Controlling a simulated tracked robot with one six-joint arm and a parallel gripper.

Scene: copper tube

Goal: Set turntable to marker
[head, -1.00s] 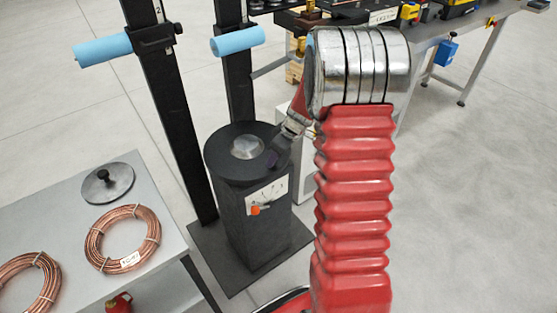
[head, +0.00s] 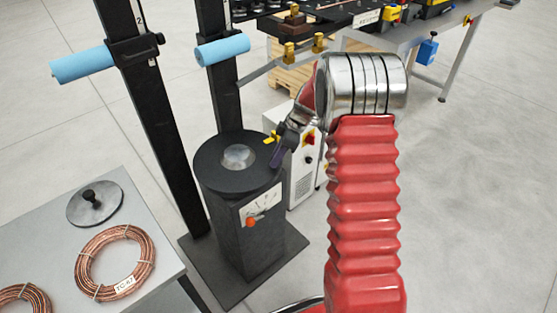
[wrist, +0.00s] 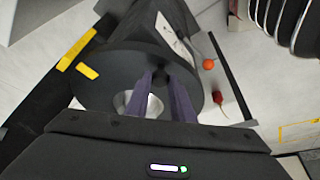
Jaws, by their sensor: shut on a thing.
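The turntable (head: 215,168) is a round black disc with a silver centre, on a black pedestal. It also shows in the wrist view (wrist: 115,65). My gripper (head: 276,160) is at the disc's right side; in the wrist view its two purple fingers (wrist: 165,95) reach over the disc beside the silver centre. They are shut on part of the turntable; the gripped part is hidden. A yellow mark (wrist: 87,71) lies on the disc near its rim. A yellow marker (wrist: 76,50) stands just outside the rim, close to that mark. Exact alignment is hard to tell.
The pedestal has a white dial plate and an orange knob (head: 250,222). Black posts with blue rollers (head: 222,51) stand behind. A grey table (head: 50,225) with copper coils (head: 115,232) is at left. A white cabinet (head: 303,170) stands right of the pedestal. Open floor lies right.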

